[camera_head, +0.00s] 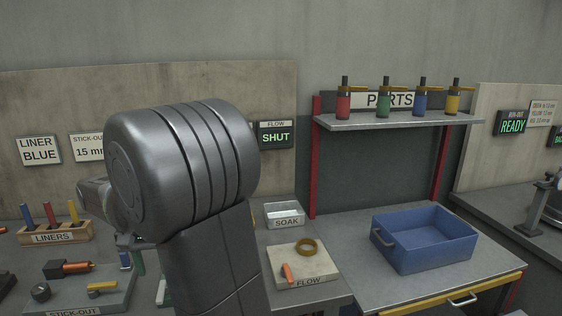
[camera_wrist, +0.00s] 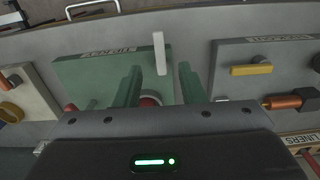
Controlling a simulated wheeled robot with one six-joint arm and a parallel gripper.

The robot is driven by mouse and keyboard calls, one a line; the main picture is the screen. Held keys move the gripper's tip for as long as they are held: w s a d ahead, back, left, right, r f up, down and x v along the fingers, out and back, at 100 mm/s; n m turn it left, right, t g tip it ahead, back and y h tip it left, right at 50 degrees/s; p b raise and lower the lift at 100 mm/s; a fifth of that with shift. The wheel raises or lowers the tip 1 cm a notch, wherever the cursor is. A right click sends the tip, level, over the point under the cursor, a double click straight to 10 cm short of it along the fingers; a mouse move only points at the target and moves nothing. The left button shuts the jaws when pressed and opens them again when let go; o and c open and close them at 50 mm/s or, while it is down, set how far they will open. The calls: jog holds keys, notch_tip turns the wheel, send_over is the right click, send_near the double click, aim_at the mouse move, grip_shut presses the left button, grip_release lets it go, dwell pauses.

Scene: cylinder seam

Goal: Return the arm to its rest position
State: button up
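My gripper shows in the wrist view (camera_wrist: 159,68) as two green fingers standing apart, with nothing held between their tips. Below them lies a green board (camera_wrist: 82,70) with an upside-down label I cannot read clearly. A white upright piece (camera_wrist: 159,48) stands on that board, beyond the fingertips. A round reddish part (camera_wrist: 150,101) shows low between the fingers, mostly hidden by the gripper body. In the head view my arm is bent, with a large grey joint in the foreground. It hides most of my gripper and the green board.
The stick-out board (camera_head: 90,297) and liner rack (camera_head: 52,233) lie left of my arm. The flow board (camera_head: 315,279), soak tray (camera_head: 285,215) and blue bin (camera_head: 425,239) are to the right. A parts shelf (camera_head: 400,122) bears several coloured-bodied torches. Wall panels stand behind.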

notch_tip(320, 180, down, 8)
jog(key=shift+r, duration=0.3)
notch_tip(320, 180, up, 14)
notch_tip(320, 180, down, 14)
jog(key=shift+f, duration=0.1)
jog(key=shift+w+d+n+b, duration=0.1)
jog(key=shift+d+n+b, duration=0.1)
jog(key=shift+n, duration=0.45)
jog(key=shift+w+d+n+b, duration=0.1)
jog(key=shift+d+n+b, duration=0.1)
jog(key=shift+n, duration=0.45)
jog(key=shift+d+r, duration=0.15)
jog(key=shift+r, duration=0.05)
